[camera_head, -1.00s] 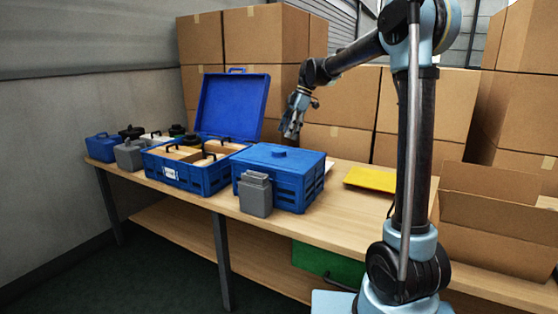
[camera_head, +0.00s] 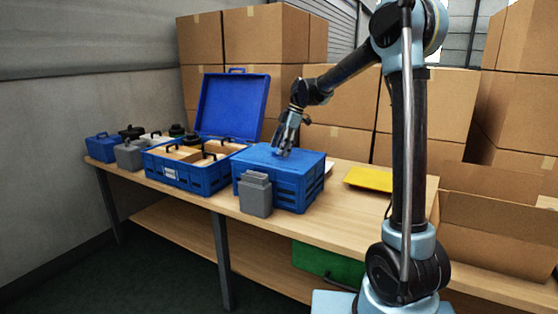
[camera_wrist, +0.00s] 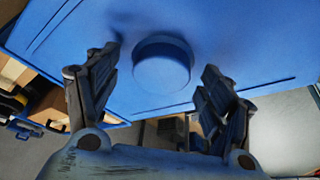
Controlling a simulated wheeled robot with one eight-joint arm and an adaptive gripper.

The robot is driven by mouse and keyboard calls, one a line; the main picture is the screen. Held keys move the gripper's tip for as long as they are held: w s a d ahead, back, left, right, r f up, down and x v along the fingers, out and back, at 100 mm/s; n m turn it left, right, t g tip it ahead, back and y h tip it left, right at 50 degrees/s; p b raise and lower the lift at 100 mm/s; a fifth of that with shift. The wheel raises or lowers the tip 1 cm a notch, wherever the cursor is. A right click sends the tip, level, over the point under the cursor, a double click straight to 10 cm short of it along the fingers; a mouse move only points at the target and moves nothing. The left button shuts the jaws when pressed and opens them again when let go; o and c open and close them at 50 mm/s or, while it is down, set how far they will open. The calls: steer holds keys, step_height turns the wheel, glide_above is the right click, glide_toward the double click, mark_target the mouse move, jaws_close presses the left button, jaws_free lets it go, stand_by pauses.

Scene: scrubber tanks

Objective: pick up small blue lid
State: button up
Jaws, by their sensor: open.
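The small blue lid is a flat cover with a round knob (camera_wrist: 162,64) in its middle, on top of the closed blue crate (camera_head: 284,190). In the wrist view the lid's surface (camera_wrist: 235,40) fills the upper part of the picture. My gripper (camera_head: 281,152) is over the lid, pointing down. In the wrist view my gripper (camera_wrist: 158,85) is open, with one finger on each side of the knob and nothing held. In the head view the fingers hide the knob. I cannot tell whether the fingertips touch the lid.
A grey canister (camera_head: 255,195) stands before the crate. An open blue crate (camera_head: 200,180) with a raised lid (camera_head: 232,106) is at left. A yellow sheet (camera_head: 371,179) lies on the table (camera_head: 330,215) at right. Cardboard boxes (camera_head: 345,100) are stacked behind.

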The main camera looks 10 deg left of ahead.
steer(key=c, duration=1.3)
steer(key=shift+r, duration=0.15)
step_height(320, 180, up, 18)
steer(key=shift+r, duration=1)
stand_by(0.5)
steer(key=shift+r, duration=2.4)
